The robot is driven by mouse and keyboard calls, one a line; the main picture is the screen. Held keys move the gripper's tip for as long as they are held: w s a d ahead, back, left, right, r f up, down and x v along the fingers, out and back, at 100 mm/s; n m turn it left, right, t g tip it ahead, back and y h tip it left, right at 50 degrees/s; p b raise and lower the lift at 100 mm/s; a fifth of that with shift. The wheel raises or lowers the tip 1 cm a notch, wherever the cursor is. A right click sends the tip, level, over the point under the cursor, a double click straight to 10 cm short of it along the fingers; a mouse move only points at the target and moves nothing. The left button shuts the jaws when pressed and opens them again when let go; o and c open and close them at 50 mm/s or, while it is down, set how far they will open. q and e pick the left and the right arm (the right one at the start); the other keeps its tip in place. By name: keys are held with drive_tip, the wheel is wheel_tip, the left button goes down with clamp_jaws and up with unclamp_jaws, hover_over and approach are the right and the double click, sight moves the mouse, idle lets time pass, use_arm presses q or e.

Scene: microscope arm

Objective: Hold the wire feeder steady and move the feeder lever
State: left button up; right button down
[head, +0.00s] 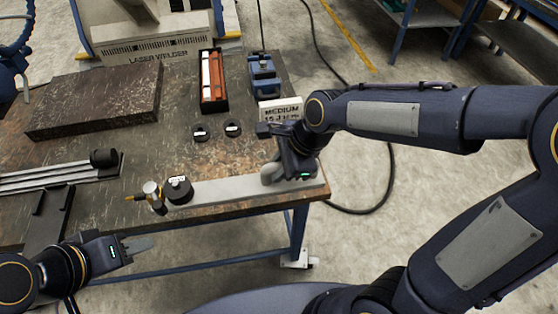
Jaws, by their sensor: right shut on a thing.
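A long light-grey bar (225,190) lies along the front edge of the table. Its left end carries a black round knob (178,190) and a silver fitting with a brass tip (153,194). I take this assembly to be the wire feeder, but no label shows it. I cannot make out which part is the feeder lever. My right gripper (274,174) is at the bar's right end, shut on a rounded grey part there; its fingers partly hide the contact. My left gripper (140,246) is at the lower left, in front of the bar and apart from it, holding nothing visible.
A laser welder (155,45) stands behind.

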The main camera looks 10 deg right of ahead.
drive_tip(key=shift+w, duration=0.1)
idle(0.3)
